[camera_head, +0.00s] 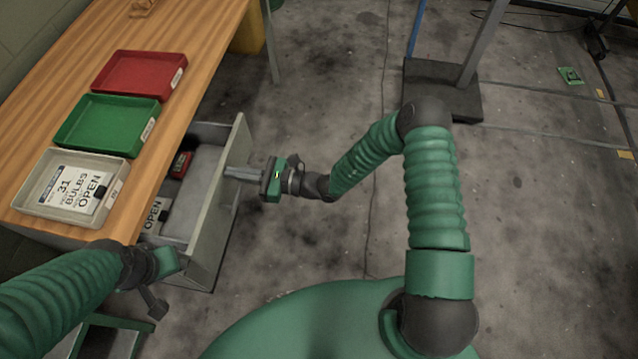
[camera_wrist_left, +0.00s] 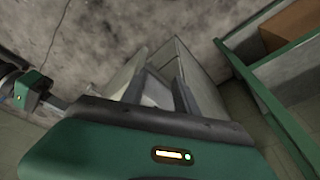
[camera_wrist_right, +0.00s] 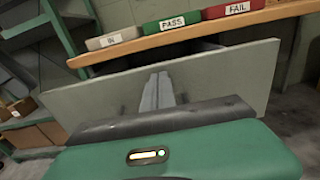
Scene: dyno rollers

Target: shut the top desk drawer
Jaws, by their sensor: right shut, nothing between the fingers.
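The top desk drawer (camera_head: 212,235) is grey and stands pulled out from under the wooden desktop. A red item (camera_head: 180,164) and an OPEN card (camera_head: 154,216) lie inside. My right gripper (camera_head: 229,172) is shut and empty, its fingertips at the outer face of the drawer front. Whether they touch it I cannot tell. The right wrist view shows the wide front panel (camera_wrist_right: 230,75) and the closed fingers (camera_wrist_right: 158,92) before it. My left gripper (camera_head: 152,302) is low beside the drawer's near end. In the left wrist view its fingers (camera_wrist_left: 158,92) are apart and empty.
On the desktop (camera_head: 190,50) stand a red tray (camera_head: 140,76), a green tray (camera_head: 106,123) and a beige tray (camera_head: 73,185) with a bulbs card. A dark block-like base (camera_head: 440,90) stands on the floor behind.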

